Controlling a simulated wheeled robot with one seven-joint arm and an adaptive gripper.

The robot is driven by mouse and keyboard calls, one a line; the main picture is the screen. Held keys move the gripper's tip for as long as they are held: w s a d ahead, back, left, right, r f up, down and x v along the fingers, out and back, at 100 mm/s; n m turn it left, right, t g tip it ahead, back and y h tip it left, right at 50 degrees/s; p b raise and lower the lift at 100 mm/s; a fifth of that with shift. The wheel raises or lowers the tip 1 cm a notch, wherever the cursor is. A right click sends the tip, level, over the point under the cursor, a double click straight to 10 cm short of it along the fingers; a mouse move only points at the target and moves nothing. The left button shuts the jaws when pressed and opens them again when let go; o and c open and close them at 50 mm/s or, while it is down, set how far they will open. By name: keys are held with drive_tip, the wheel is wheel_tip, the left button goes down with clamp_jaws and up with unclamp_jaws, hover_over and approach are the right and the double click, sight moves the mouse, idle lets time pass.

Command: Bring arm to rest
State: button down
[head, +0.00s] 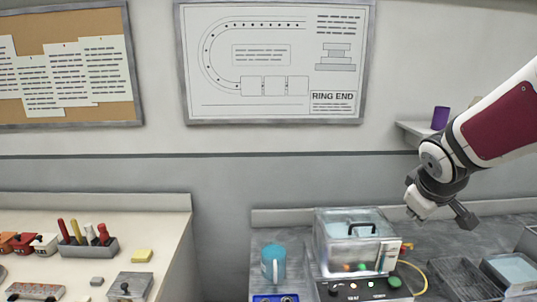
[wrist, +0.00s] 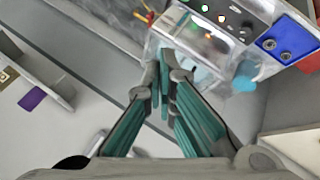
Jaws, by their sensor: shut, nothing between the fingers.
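My arm reaches in from the right edge of the head view, bent downward. My gripper (head: 464,215) hangs in the air at the right, above the grey bench and to the right of the clear-lidded box (head: 352,240). In the wrist view my gripper (wrist: 166,68) shows its two green-padded fingers drawn together at the tips, with nothing between them. The box with its lit panel lies beyond the fingertips there. No contact with anything shows.
A blue mug (head: 273,263) stands left of the box. A grey tray (head: 464,279) sits to its right. A pale bench (head: 150,215) with tools is at left, beyond a gap.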

drive_tip(key=s+a+r+m+y, duration=0.1)
drive_tip(key=s+a, duration=0.3)
drive_tip(key=s, duration=0.3)
drive_tip(key=s+a+r+m+y, duration=0.1)
drive_tip(key=s+a+m, duration=0.1)
drive_tip(key=s+a, duration=0.3)
drive_tip(key=s+a+r+m+g+y, duration=0.1)
drive_tip(key=s+a, duration=0.3)
drive_tip(key=s, duration=0.6)
drive_tip(key=shift+s+a+r+m+y, duration=0.15)
drive_tip(key=shift+s+r+m+y, duration=0.2)
drive_tip(key=shift+r, duration=0.25)
